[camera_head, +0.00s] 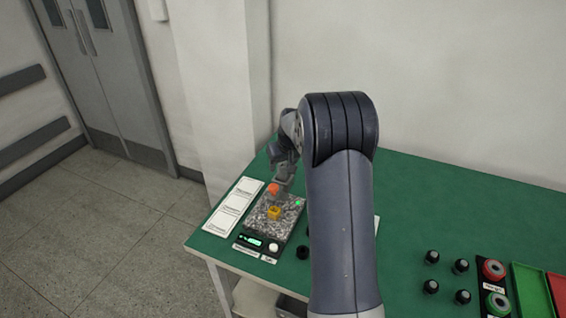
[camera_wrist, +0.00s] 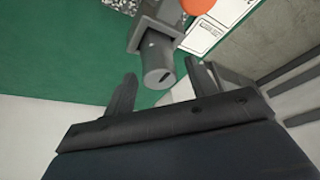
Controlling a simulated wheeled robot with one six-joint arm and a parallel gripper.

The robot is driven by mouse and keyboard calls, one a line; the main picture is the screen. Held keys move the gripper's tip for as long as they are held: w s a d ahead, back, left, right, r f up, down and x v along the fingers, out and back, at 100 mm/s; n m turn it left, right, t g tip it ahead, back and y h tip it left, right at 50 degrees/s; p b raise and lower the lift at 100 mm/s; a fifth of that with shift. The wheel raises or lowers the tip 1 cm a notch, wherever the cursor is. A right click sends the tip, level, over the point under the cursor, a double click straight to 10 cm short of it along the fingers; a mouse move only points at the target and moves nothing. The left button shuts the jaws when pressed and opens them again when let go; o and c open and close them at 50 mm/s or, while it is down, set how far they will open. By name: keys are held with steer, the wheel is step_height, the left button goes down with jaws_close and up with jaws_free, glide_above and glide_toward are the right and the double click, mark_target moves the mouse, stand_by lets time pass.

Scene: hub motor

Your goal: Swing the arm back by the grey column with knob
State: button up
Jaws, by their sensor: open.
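The grey column (camera_wrist: 157,62), a round post with a slotted end in a square grey block, shows in the wrist view just beyond and between my fingertips. The orange knob (camera_wrist: 197,5) is beside it at the top edge; the knob also shows in the head view (camera_head: 272,188), above the speckled plate (camera_head: 261,225). My gripper (camera_wrist: 160,72) is open, with its two dark fingers apart and nothing clasped. In the head view my gripper is small and partly hidden by my arm, at the column. I cannot tell whether the fingers touch the column.
A yellow piece (camera_head: 274,212) sits on the speckled plate. White labelled cards (camera_head: 232,207) lie left of it. Several black knobs (camera_head: 432,257), red and green rings and a green tray (camera_head: 532,292) are at the right of the green table (camera_head: 420,200). A wall stands behind.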

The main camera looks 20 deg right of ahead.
steer(key=shift+w+f, duration=0.1)
steer(key=shift+f, duration=0.1)
steer(key=shift+c, duration=0.4)
jaws_close()
